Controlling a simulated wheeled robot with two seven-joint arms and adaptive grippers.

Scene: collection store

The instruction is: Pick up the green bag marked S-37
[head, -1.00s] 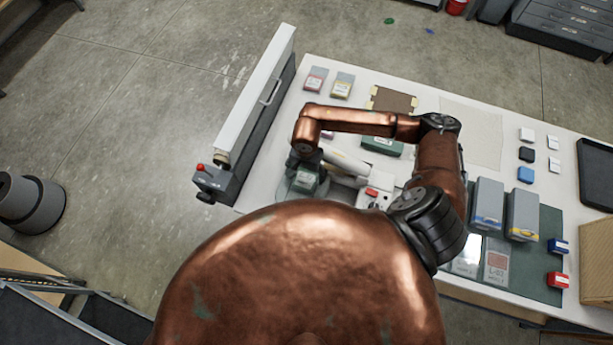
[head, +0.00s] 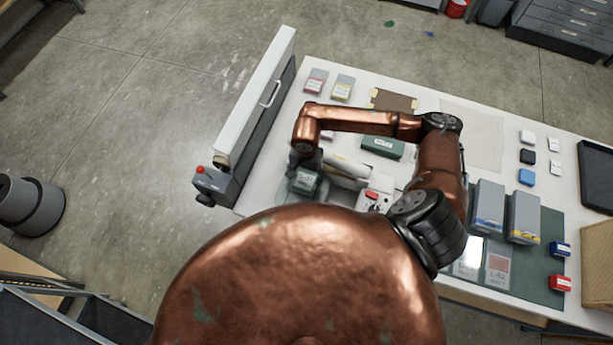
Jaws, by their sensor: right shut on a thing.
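A small green bag (head: 305,183) with a pale label is at the left end of the white table; the label is too small to read. My right gripper (head: 305,168) points down at it and is shut on it. The fingers are small and dark here, and the arm's copper wrist partly hides them. I cannot tell whether the bag is clear of the surface below. My left gripper is not in view.
A white and grey machine (head: 373,193) with a red part stands right of the bag. A tall panel (head: 262,105) edges the table's left side. Red and yellow packets (head: 328,84) lie behind. Two grey boxes (head: 506,212) stand on a green mat. The pale sheet (head: 475,135) is clear.

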